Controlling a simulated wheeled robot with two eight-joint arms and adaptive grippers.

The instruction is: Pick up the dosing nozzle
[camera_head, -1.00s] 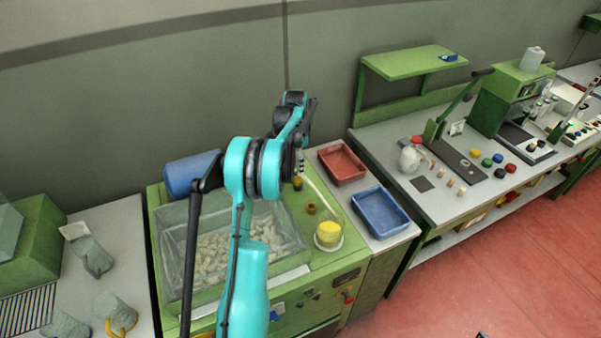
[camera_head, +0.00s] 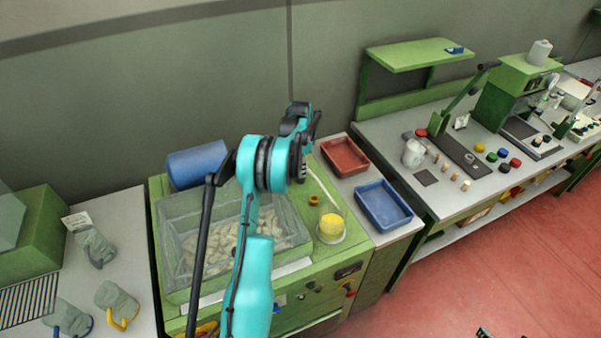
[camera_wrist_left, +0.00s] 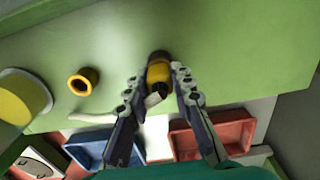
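The dosing nozzle appears to be the small yellow piece with a dark end (camera_wrist_left: 158,73) on the green bench top in the left wrist view. My left gripper (camera_wrist_left: 158,70) is open, with one finger on each side of it. Narrow gaps seem to show between fingers and nozzle. In the head view my left arm hides the nozzle, and the gripper (camera_head: 306,150) is seen mostly from behind. A small dark part at the bottom edge of the head view may be my right gripper (camera_head: 485,332); its fingers are cut off.
An orange ring (camera_wrist_left: 83,82) and a clear cup of yellow material (camera_head: 331,227) stand near the nozzle. A clear bin (camera_head: 180,245) of pale pieces lies left. Red (camera_head: 345,156) and blue (camera_head: 384,206) trays are on the right. A blue cylinder (camera_head: 197,165) lies behind the bin.

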